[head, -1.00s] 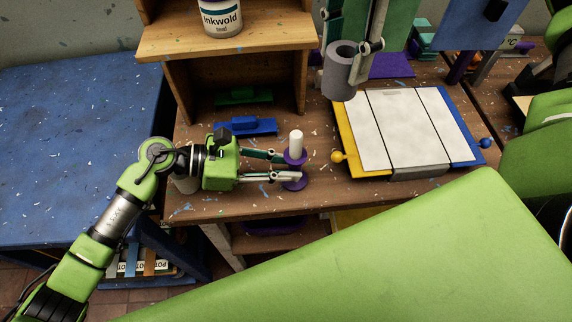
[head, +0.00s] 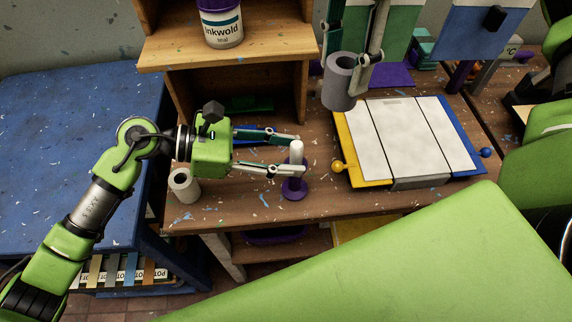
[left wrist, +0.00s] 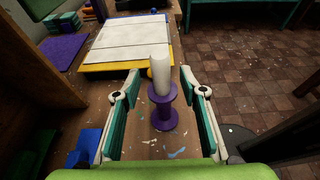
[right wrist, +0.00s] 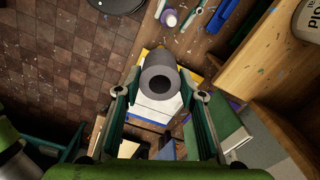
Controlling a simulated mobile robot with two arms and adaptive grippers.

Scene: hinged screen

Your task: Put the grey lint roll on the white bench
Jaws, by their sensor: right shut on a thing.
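The grey lint roll (head: 338,91) is a thick hollow cylinder. My right gripper (head: 346,56) is shut on it and holds it in the air near the back edge of the white panelled board (head: 407,138). In the right wrist view the roll (right wrist: 157,64) sits between the fingers, its dark bore facing the camera. My left gripper (head: 299,155) is open. Its fingers are at either side of a purple spool stand (head: 294,188) with a white post, seen between them in the left wrist view (left wrist: 164,120). I cannot make out a separate white bench.
A white roll (head: 184,187) stands at the table's left edge. A wooden shelf (head: 228,50) bears an Inkwold tub (head: 221,28). The board has yellow and blue borders. A blue table (head: 70,150) stands at the left. The wood in front of the board has free room.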

